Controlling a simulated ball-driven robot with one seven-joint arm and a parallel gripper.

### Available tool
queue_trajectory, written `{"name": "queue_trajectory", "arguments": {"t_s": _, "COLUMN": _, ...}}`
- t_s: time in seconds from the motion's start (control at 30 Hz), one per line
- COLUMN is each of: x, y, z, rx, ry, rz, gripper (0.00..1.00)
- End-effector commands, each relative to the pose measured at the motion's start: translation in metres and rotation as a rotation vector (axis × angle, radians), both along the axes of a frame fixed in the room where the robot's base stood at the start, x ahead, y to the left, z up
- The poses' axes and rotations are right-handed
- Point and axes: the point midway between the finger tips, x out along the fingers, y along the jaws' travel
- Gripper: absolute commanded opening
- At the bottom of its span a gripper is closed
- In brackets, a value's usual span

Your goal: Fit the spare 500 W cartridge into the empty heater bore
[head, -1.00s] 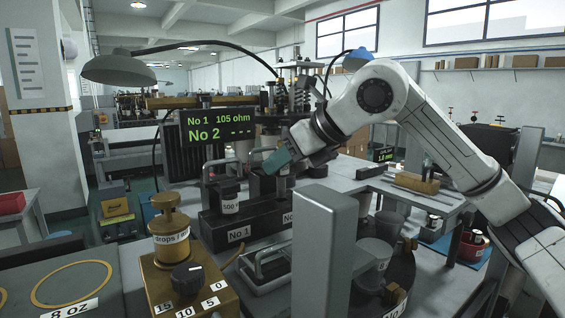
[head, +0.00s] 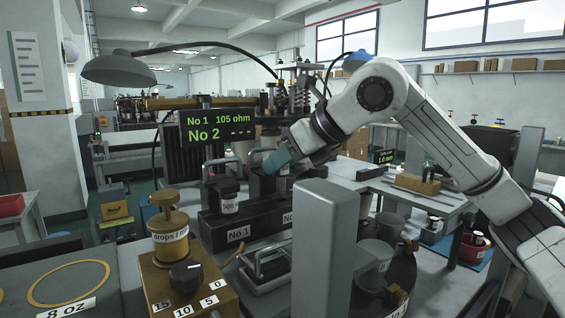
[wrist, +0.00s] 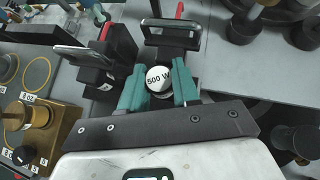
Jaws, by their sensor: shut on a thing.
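My gripper (head: 281,165) has teal fingers and is shut on the spare cartridge (wrist: 158,79), whose white round top reads "500 W" in the wrist view. In the head view my gripper is above the No 2 side of the dark heater block (head: 262,222), beside its upright post. The cartridge's lower end is hidden, so I cannot tell whether it is in the bore. Another cartridge (head: 229,201), white-labelled, stands upright at No 1. The green display (head: 217,127) reads No 1 105 ohm and No 2 dashes.
A grey upright column (head: 325,240) stands in front and hides part of the No 2 side. A brass drops dial unit (head: 180,255) is at the front left. Handled clamps stand behind the bores; one clamp handle (wrist: 170,32) is close beyond my fingers. A dark turntable (head: 392,290) is at right.

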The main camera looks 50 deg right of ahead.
Motion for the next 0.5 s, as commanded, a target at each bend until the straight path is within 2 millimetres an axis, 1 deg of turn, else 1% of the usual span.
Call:
{"name": "queue_trajectory", "arguments": {"t_s": 0.27, "x": 0.0000, "y": 0.0000, "z": 0.0002, "rx": 0.000, "ry": -0.001, "rz": 0.000, "gripper": 0.00}}
{"name": "queue_trajectory", "arguments": {"t_s": 0.5, "x": -0.0001, "y": 0.0000, "z": -0.0049, "rx": 0.000, "ry": -0.001, "rz": 0.000, "gripper": 0.00}}
